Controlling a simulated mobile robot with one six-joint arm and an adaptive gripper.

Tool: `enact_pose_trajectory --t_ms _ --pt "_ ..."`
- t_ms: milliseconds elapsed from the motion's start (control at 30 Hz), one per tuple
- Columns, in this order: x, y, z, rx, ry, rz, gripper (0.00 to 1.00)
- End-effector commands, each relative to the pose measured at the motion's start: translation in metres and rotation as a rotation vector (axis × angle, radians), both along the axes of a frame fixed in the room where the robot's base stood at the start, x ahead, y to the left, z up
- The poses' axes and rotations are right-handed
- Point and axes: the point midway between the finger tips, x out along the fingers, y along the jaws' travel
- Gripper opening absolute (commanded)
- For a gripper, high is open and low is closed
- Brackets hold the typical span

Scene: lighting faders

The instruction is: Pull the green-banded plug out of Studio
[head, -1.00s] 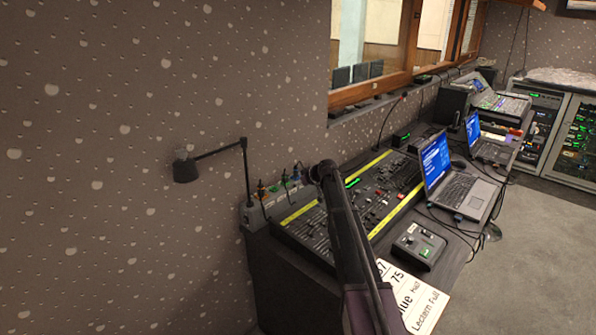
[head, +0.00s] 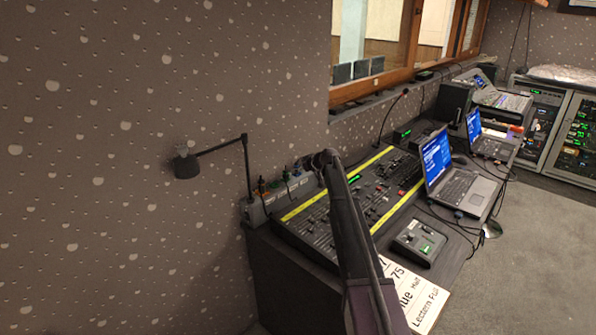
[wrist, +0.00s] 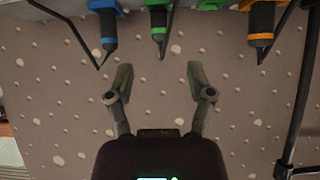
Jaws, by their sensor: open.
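The green-banded plug (wrist: 158,32) is a dark plug with a green ring and a thin tip, at the top middle of the wrist view. It seems to be seated at the power strip, and its socket label is not readable. In the head view the plug (head: 286,176) is tiny, on the strip at the desk's left end. My gripper (wrist: 158,75) is open and empty. Its two fingers point toward the green-banded plug, one to each side of its line, with a gap between.
A blue-banded plug (wrist: 108,38) and an orange-banded plug (wrist: 262,35) flank the green one. A dark lamp post (wrist: 298,100) stands at the wrist view's right. The strip (head: 256,211) sits beside the fader desk (head: 330,215) and a speckled wall (head: 90,120).

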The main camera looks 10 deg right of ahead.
Motion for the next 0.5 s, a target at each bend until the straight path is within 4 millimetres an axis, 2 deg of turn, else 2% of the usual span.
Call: enact_pose_trajectory --t_ms 500 --pt "0.035 0.023 -0.032 0.0 0.0 -0.001 0.69"
